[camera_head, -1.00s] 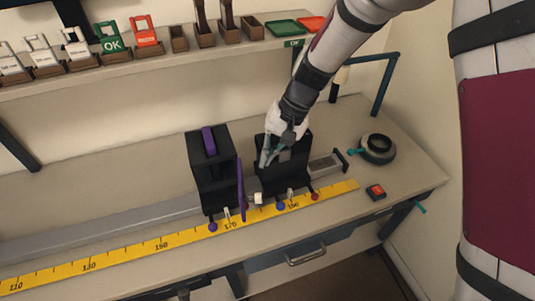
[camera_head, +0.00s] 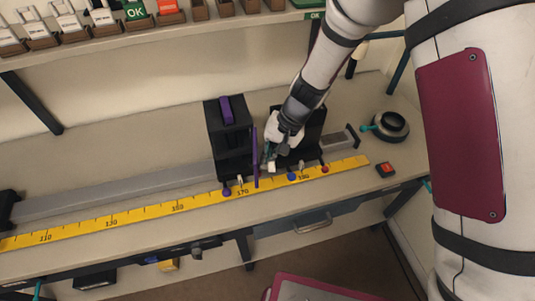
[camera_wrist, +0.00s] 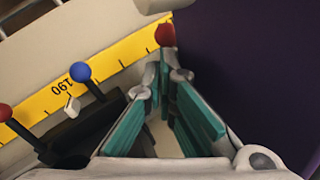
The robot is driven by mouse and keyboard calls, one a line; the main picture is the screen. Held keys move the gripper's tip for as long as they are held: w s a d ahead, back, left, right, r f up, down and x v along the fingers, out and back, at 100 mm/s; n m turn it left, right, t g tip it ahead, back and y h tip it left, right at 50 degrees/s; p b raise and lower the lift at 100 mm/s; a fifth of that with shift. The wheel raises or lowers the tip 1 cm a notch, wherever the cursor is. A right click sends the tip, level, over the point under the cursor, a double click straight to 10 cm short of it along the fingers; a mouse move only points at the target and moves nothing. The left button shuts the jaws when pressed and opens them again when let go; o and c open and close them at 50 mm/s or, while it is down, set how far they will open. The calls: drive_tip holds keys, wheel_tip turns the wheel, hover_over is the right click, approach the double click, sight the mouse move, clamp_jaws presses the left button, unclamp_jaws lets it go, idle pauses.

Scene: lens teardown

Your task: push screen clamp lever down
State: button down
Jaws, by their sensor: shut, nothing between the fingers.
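My gripper (camera_head: 267,163) is shut and empty, pointing down between the thin purple panel (camera_head: 254,158) and the right black housing (camera_head: 313,122). In the wrist view its fingertips (camera_wrist: 155,68) meet just below a dark red knob (camera_wrist: 165,35); I cannot tell if they touch it. The panel appears as a dark purple surface (camera_wrist: 255,70) close beside the fingers. A blue ball-ended lever (camera_wrist: 80,71) stands to the left, also seen in the head view (camera_head: 291,176). Another red knob (camera_head: 324,169) is at the right. The frames do not make clear which is the screen clamp lever.
A grey rail (camera_head: 120,188) and a yellow ruler (camera_head: 130,215) run along the bench. A left black housing (camera_head: 228,130) stands close by the panel. A white block (camera_head: 271,167) is beside the fingers. A dark ring (camera_head: 390,126) and red button box (camera_head: 385,169) lie right.

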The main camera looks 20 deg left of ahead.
drive_tip(key=shift+s+d+f, duration=0.4)
drive_tip(key=shift+s, duration=0.15)
idle(0.5)
drive_tip(key=shift+s+d+f, duration=0.25)
drive_tip(key=shift+s+f, duration=0.15)
drive_tip(key=shift+f, duration=0.1)
drive_tip(key=shift+s+d+f, duration=0.2)
drive_tip(key=shift+s+f, duration=0.2)
drive_tip(key=shift+f, duration=0.2)
drive_tip(key=shift+w+a+r+b, duration=0.3)
drive_tip(key=shift+w+a+r, duration=0.05)
drive_tip(key=shift+w, duration=0.2)
idle(0.3)
